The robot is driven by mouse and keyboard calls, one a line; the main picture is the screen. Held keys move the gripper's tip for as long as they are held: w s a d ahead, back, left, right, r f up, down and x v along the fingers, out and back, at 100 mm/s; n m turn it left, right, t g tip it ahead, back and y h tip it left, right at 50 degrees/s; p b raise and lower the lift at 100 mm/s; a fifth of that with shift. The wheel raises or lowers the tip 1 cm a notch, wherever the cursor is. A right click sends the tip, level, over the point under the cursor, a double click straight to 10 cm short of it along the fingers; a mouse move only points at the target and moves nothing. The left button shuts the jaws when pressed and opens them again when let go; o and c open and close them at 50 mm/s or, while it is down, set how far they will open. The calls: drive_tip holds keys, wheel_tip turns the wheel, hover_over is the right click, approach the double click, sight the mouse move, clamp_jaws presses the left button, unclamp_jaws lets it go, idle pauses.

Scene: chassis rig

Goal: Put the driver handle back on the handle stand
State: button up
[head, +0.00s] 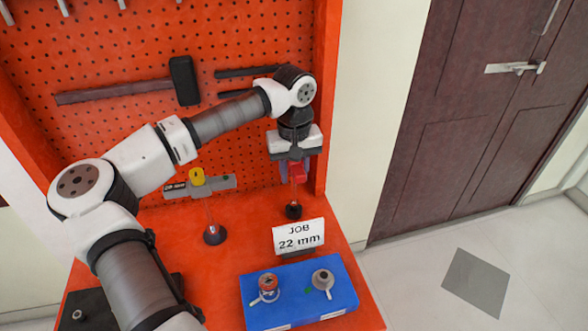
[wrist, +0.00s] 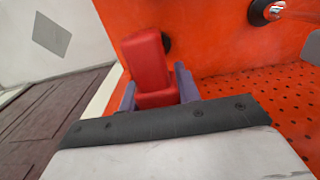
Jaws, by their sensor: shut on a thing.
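A red handle (head: 297,173) is between the jaws of my gripper (head: 298,167), which is shut on it; it also shows in the wrist view (wrist: 149,66), flanked by the purple-grey fingers (wrist: 158,92). Below the handle in the head view is a thin pale rod and a dark round base (head: 293,211). A dark round shape partly shows behind the handle in the wrist view. I cannot tell whether the handle touches the rod. To the left, another stand (head: 214,235) has a thin rod and a grey labelled crossbar (head: 220,184) with a yellow piece (head: 197,177).
A "JOB 22 mm" sign (head: 299,236) stands in front of the dark base. A blue tray (head: 338,291) with two round metal pieces lies nearer. A hammer (head: 184,80) hangs on the orange pegboard (head: 125,40) behind. The orange pegboard's side panel (head: 327,90) is close on the right.

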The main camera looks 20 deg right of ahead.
drive_tip(key=shift+f+b, duration=0.5)
drive_tip(key=shift+f, duration=0.45)
drive_tip(key=o, duration=1.2)
drive_tip(key=shift+r, duration=0.1)
